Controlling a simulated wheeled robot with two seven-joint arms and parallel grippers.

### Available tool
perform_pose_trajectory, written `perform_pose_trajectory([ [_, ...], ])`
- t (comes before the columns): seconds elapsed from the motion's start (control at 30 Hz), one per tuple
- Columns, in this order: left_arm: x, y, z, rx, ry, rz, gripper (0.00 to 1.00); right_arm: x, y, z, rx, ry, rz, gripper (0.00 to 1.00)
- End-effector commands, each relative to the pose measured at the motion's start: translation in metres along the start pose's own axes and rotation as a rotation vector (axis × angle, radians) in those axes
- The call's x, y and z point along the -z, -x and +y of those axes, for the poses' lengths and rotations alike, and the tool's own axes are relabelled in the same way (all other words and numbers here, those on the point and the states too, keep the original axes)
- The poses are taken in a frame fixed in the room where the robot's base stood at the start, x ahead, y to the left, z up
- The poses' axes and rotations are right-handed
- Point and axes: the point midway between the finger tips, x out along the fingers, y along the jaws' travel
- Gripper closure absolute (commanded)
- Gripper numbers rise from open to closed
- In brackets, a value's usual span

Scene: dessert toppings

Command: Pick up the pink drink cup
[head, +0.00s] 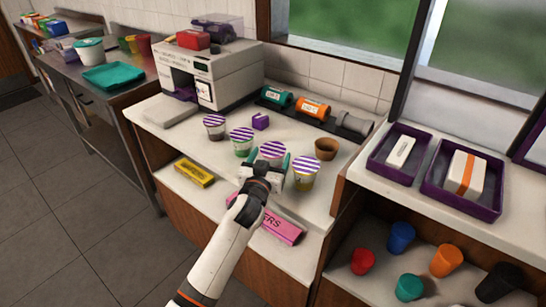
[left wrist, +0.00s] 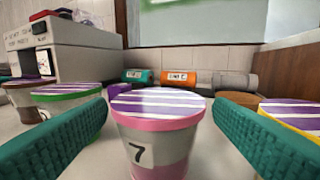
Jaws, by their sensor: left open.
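The pink drink cup (left wrist: 157,130) has a purple-and-white striped lid, a pink rim and a black 7 on its side. It stands upright on the white counter, and its striped lid shows in the head view (head: 271,149). My left gripper (head: 269,160) is open, with its green fingers on either side of the cup. In the left wrist view its fingers (left wrist: 158,140) show gaps to the cup. The gripper hides the cup's lower part in the head view. My right gripper is not in view.
Close by stand a green-rimmed cup (head: 241,140), a yellow-rimmed cup (head: 306,174), a dark cup (head: 214,127) and a brown cup (head: 326,149). A purple box (head: 260,121) sits behind. A pink box (head: 278,226) and a yellow box (head: 194,173) lie on the lower front ledge.

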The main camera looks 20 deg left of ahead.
Motion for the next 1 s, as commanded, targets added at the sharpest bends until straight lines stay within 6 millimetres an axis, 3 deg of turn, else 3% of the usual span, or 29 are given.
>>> perform_pose_trajectory([
  [0.2, 0.001, -0.028, 0.002, -0.001, 0.000, 0.001, 0.24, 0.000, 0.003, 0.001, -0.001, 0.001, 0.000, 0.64],
  [0.5, 0.002, -0.032, 0.001, -0.001, 0.001, 0.001, 0.24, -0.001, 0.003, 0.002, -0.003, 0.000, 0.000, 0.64],
  [0.73, 0.002, -0.032, 0.001, -0.001, 0.001, 0.001, 0.61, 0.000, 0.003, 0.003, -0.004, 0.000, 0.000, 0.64],
  [1.0, -0.003, -0.032, 0.002, -0.001, 0.000, -0.002, 0.61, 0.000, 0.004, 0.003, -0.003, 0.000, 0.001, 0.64],
])
